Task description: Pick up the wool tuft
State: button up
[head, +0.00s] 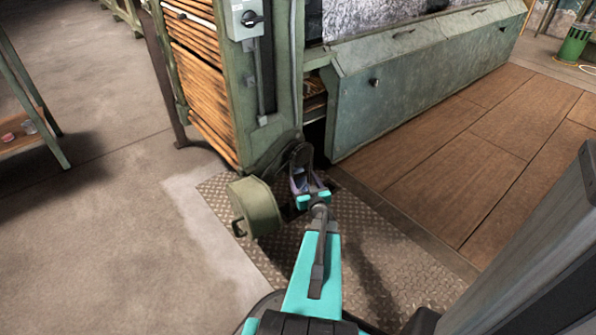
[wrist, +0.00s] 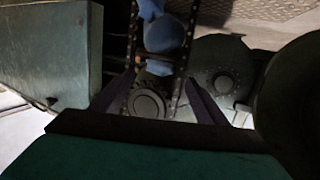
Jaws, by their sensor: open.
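A pale blue, soft-looking lump, apparently the wool tuft (wrist: 164,34), shows at the top of the wrist view between two dark chain runs, partly hidden by them. My gripper (wrist: 160,79) is open, its two dark purple fingers reaching forward on either side of the chains, with the tuft beyond the tips. I cannot tell the exact gap. In the head view my gripper (head: 301,168) is low at the corner of the green machine, inside or against a dark opening. A small bluish patch shows there, too small to identify.
Toothed wheels (wrist: 222,78) and a round hub (wrist: 146,104) lie close around the fingers. A green panel (wrist: 50,55) is at left in the wrist view. A green drum-shaped cover (head: 255,206) stands left of my gripper. The green machine (head: 415,80) rises behind; tread plate lies below.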

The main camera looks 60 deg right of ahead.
aim_at(299, 172)
jog(key=shift+b+x, duration=0.5)
jog(key=shift+x, duration=1.45)
jog(key=shift+w+d, duration=0.1)
jog(key=shift+b+x, duration=1)
jog(key=shift+x, duration=0.2)
jog(key=shift+b+x, duration=0.65)
jog(key=shift+x, duration=0.65)
jog(key=shift+r, duration=0.1)
jog(key=shift+c, duration=0.2)
jog(key=c, duration=1)
